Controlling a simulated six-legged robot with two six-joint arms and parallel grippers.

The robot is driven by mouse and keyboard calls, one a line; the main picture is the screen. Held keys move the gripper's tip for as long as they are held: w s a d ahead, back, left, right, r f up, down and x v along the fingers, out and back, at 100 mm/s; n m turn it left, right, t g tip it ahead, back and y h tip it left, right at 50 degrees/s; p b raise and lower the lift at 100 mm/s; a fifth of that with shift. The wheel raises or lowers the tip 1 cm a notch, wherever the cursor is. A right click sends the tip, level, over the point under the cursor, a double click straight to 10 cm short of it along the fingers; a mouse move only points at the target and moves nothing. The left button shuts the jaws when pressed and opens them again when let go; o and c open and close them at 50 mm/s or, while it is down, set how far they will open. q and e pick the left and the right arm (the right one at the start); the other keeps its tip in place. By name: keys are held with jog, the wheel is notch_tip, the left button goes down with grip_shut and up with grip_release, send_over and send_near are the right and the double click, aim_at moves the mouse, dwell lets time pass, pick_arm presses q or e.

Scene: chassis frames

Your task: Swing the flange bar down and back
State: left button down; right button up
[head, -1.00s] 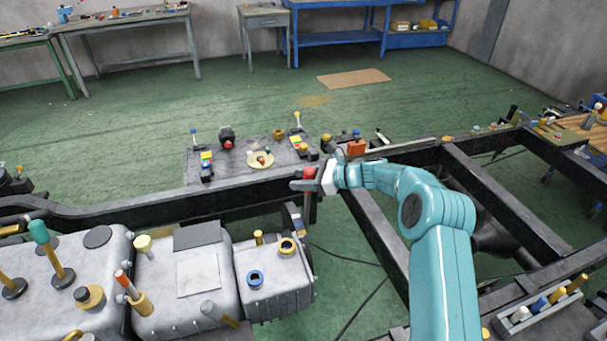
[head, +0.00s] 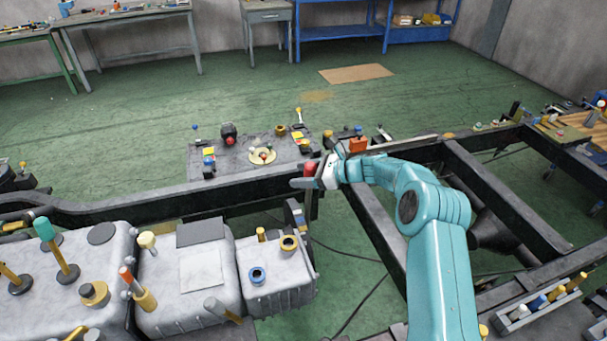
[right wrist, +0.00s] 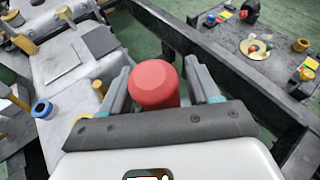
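A red cylindrical grip (head: 311,169), which I take to be the flange bar's end, stands on the near side of the chassis beam. A dark post shows below it; the rest of the bar is hidden. My right gripper (head: 305,183) is at the red grip, reaching in from the right. In the right wrist view the red grip (right wrist: 154,84) lies between the two fingers of the right gripper (right wrist: 160,88). It is close to the left finger, and a narrow gap shows on the right, so the fingers look open around it. My left gripper is out of view.
Grey tanks (head: 190,275) with several knobs and handles stand at the lower left. A control panel (head: 232,158) lies beyond the black beam (head: 150,207). An orange block (head: 358,145) sits near my right forearm. Green floor shows between the beams.

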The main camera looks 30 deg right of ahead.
jog(key=b+v, duration=0.2)
jog(key=v, duration=1.4)
jog(key=shift+s+b, duration=0.2)
jog(key=shift+b, duration=0.2)
